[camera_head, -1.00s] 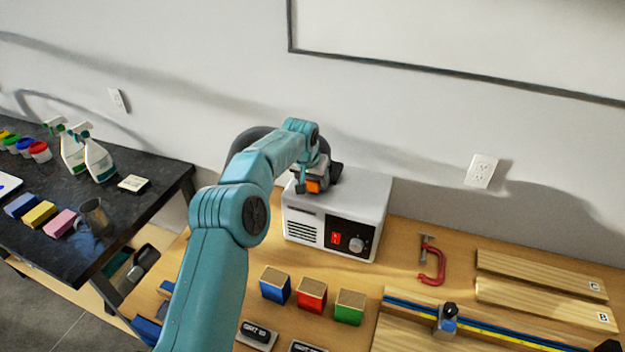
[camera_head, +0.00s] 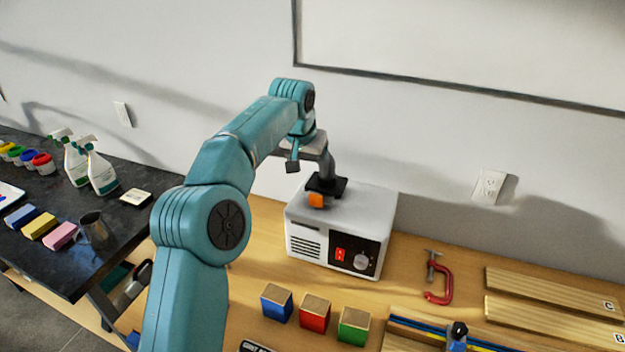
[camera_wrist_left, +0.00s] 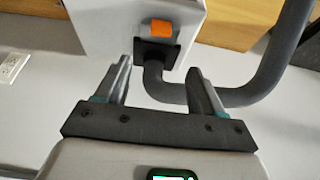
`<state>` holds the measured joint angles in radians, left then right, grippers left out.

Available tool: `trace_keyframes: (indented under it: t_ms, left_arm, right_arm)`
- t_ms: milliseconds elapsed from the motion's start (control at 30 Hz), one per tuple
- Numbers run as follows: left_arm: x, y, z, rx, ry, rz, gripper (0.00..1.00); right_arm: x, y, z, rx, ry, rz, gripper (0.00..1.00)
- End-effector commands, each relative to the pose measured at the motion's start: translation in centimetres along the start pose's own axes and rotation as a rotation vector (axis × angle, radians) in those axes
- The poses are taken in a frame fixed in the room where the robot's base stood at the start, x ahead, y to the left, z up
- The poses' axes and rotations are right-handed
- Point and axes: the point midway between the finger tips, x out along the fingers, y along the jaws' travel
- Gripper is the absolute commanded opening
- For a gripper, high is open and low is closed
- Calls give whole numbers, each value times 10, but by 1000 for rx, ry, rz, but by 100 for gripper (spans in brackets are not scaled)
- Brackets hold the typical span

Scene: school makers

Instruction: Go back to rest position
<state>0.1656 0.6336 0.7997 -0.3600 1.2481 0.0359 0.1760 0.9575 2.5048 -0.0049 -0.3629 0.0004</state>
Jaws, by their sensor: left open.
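My left gripper (camera_head: 294,162) is raised above and behind the left part of a white box machine on the wooden bench. The machine (camera_head: 340,225) has a red switch, a knob and vent slots on its front. A dark base with an orange part (camera_head: 317,200) and a grey hose (camera_head: 327,165) sit on its top. In the left wrist view my gripper (camera_wrist_left: 158,72) is open, with nothing held between its fingers. The orange part (camera_wrist_left: 161,28) shows beyond the fingertips, and the hose (camera_wrist_left: 240,97) curves behind the right finger. My right gripper is not in view.
Blue, red and green blocks (camera_head: 314,313) stand on the bench before the machine. A red clamp (camera_head: 438,285) and wooden boards (camera_head: 545,285) lie right. A dark table (camera_head: 120,225) with spray bottles (camera_head: 100,170) is left. The wall (camera_head: 200,70) is behind.

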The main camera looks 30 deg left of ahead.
Motion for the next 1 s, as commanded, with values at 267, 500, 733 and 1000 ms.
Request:
trace_keyframes:
  t_ms: [267,500,733,1000]
  left_arm:
    - [-19,0,0,1,1,0,68]
    - [-19,0,0,1,0,0,68]
    - [-18,0,0,1,0,0,68]
    - [-19,0,1,0,1,0,68]
  right_arm:
    - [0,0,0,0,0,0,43]
    - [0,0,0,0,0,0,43]
    - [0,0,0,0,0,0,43]
    - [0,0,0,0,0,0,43]
